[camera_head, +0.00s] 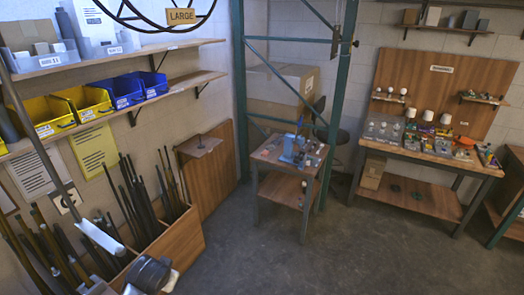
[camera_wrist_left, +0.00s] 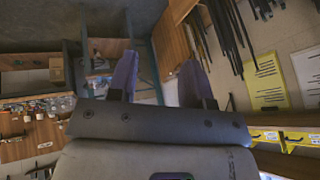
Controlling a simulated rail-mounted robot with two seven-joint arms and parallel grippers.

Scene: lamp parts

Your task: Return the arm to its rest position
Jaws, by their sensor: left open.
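My left gripper (camera_wrist_left: 160,80) shows in the left wrist view with its two purple fingers spread wide apart. Nothing is between them, and no object is near the fingertips. In the head view a grey and black rounded link, probably of my left arm, shows at the bottom left; the gripper's fingers cannot be made out there. My right gripper is in neither view. Small lamp parts lie on a workbench (camera_head: 400,203) at the right. A small table (camera_head: 280,187) in the middle holds a blue device (camera_head: 297,150) and several small parts.
A wooden bin (camera_head: 184,237) of long dark rods stands at the left, below shelves with yellow bins (camera_head: 84,101) and blue bins (camera_head: 122,91). A green metal post (camera_head: 341,90) rises behind the small table. The grey floor (camera_head: 330,255) in front is clear.

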